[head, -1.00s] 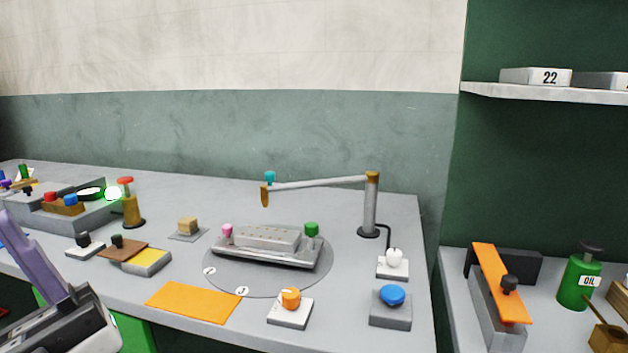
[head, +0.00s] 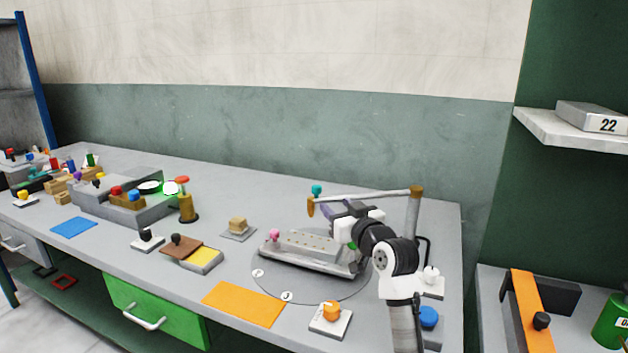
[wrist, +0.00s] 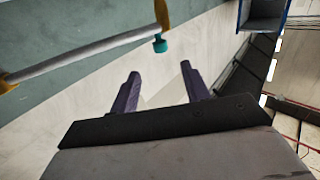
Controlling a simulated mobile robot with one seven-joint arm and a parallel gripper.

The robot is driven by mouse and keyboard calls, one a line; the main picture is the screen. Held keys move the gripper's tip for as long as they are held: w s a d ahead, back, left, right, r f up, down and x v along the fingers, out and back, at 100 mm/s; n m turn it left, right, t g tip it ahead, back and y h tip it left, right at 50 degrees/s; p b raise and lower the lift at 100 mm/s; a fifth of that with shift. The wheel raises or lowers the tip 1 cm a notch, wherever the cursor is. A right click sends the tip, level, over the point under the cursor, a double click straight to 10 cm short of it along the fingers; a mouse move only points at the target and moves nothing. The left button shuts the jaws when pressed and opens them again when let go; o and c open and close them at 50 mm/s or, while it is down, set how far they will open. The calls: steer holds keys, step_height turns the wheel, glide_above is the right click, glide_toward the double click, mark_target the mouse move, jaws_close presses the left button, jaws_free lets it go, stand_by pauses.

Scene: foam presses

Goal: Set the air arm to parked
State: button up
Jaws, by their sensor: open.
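The air arm (head: 365,194) is a thin grey bar reaching left from an upright post (head: 413,220) with a brass cap. Its free end has a teal knob (head: 317,189) on top and a brass nozzle (head: 311,207) below. It hangs over the back of the round plate holding the grey press fixture. In the wrist view the bar (wrist: 80,58) crosses the upper left, with the teal knob (wrist: 160,45) just beyond my fingertips. My gripper (wrist: 160,70) is open and empty, its purple fingers apart and not on the knob. My wrist hides the post's foot.
The round plate (head: 275,287) carries the grey fixture (head: 305,262) with a pink knob. An orange button (head: 331,311) and a blue button (head: 429,317) stand in front. A white knob (head: 431,273) stands right of my arm. The bench behind the fixture is clear.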

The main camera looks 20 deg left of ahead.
mark_target(314, 187)
steer(key=p+x, duration=0.1)
steer(key=x, duration=1.2)
steer(key=shift+w+a+p, duration=0.2)
steer(key=shift+p, duration=0.1)
steer(key=shift+c, duration=0.3)
jaws_close()
